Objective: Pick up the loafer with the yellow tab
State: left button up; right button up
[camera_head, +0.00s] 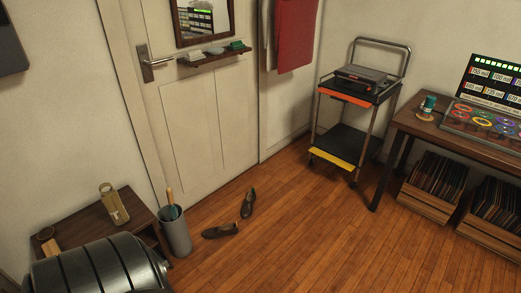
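Two dark loafers lie apart on the wooden floor in front of the door. One loafer (220,231) lies on the left, roughly crosswise to the view, beside the grey umbrella bin. A small yellowish spot shows at its right end. The other loafer (248,203) is further back and to the right, pointing away from the door at a slant. They are too small in view to tell for sure which one has the yellow tab. Neither of my grippers is in view.
A grey bin (175,232) with an umbrella stands left of the loafers, beside a low wooden bench (75,222). A dark ribbed rounded shape (100,268) fills the bottom left. A trolley (355,110) and desk with record crates (428,201) stand right. The middle floor is clear.

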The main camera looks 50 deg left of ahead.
aim_at(215, 233)
jog(key=i+u, duration=0.2)
jog(key=i, duration=0.35)
jog(key=i+l+u, duration=0.15)
jog(key=i, duration=0.4)
jog(key=i+j+u, duration=0.2)
jog(key=u, duration=0.25)
jog(key=i+u, duration=0.3)
jog(key=u, duration=0.15)
jog(key=i+u, duration=0.3)
jog(key=u, duration=0.15)
jog(key=i+u, duration=0.25)
jog(key=u, duration=0.15)
jog(key=i+l+u, duration=0.25)
jog(key=u, duration=0.2)
